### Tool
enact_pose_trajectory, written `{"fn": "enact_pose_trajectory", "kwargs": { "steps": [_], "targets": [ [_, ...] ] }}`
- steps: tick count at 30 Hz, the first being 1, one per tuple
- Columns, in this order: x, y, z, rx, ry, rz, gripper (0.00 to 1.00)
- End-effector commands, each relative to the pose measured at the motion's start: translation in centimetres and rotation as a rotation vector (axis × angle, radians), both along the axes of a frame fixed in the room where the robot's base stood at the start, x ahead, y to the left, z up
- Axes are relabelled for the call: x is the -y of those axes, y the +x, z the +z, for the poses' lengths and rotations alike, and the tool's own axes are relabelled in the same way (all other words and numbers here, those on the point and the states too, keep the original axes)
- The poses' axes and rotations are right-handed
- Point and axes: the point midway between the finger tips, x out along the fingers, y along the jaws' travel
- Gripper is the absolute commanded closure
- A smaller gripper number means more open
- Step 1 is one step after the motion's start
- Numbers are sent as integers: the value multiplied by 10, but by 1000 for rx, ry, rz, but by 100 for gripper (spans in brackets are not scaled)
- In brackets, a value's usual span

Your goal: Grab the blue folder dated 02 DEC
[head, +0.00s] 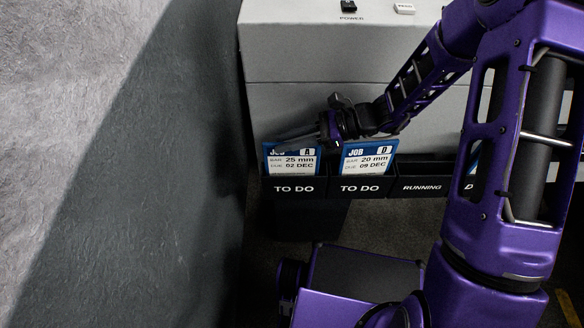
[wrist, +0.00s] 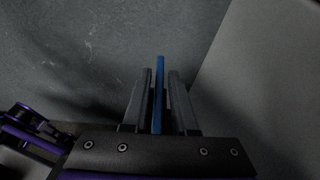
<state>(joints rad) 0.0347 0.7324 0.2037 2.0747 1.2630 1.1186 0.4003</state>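The blue folder (head: 291,161) marked JOB A, 25 mm, due 02 DEC stands in the leftmost TO DO pocket (head: 294,188). My gripper (head: 284,139) reaches in from the right, at the folder's top edge, and partly covers its top line. In the wrist view the folder shows edge-on as a thin blue strip (wrist: 158,95). The two dark fingers of my gripper (wrist: 161,74) stand on either side of it, with a narrow gap showing at each side. The gripper is open around the folder.
A second blue folder (head: 367,160), JOB D, 20 mm, due 09 DEC, stands in the TO DO pocket to the right. A RUNNING pocket (head: 422,187) follows, and another pocket is partly hidden by my arm. A grey machine housing (head: 310,55) is behind; a dark wall (head: 170,180) is at left.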

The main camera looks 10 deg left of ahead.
Motion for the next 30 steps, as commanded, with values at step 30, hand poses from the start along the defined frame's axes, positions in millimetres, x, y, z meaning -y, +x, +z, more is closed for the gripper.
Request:
{"fn": "enact_pose_trajectory", "kwargs": {
  "steps": [30],
  "targets": [
    [0, 0, 0, 0, 0, 0, 100]
  ]
}}
